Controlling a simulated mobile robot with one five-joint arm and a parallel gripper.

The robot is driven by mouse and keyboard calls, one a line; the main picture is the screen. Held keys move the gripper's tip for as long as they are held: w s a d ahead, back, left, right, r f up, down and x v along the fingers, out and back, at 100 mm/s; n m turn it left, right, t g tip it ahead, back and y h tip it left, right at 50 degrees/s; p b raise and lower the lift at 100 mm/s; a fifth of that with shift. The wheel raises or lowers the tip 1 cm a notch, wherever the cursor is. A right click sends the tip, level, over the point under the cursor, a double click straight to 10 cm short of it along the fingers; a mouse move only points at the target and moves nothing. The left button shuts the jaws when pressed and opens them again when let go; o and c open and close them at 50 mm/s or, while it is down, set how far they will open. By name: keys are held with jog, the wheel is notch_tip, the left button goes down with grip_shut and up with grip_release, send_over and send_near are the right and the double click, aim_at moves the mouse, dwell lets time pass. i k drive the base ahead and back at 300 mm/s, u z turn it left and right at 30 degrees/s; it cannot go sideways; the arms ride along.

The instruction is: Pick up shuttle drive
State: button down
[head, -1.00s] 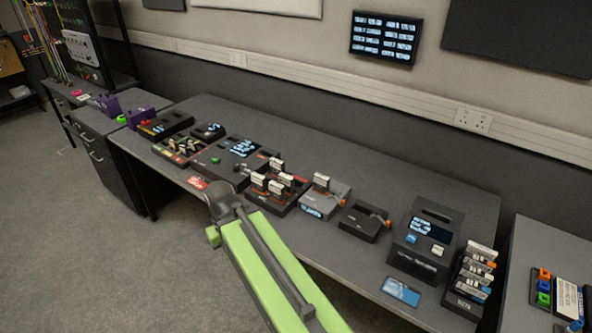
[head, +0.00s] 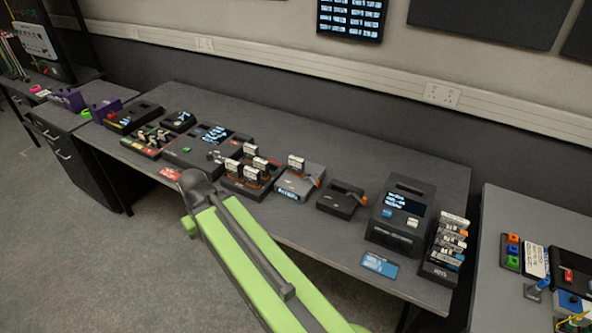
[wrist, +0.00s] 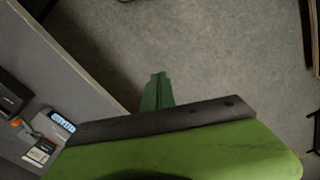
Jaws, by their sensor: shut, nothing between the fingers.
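Several drives with white labels stand upright in a dark dock (head: 243,190) near the front edge of the table. Another white-labelled drive (head: 296,163) stands in a grey dock (head: 299,184) to its right. I cannot tell which one is the shuttle drive. The grey dock, with a small lit display, also shows at the left of the wrist view (wrist: 62,121), beside a white-labelled drive (wrist: 40,153). My gripper (wrist: 158,78) is shut and empty, over the floor beyond the table's edge. In the head view it is not clearly visible; my green arm reaches toward the table front.
A black dock with an orange lever (head: 342,199), a dark box with a screen (head: 402,212) and a rack of drives (head: 446,248) stand at the table's right. A blue card (head: 379,264) lies near the front edge. A second table (head: 487,255) stands further right, past a gap.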

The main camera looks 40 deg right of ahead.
aim_at(296, 165)
jog(key=i, duration=1.25)
jog(key=u, duration=0.15)
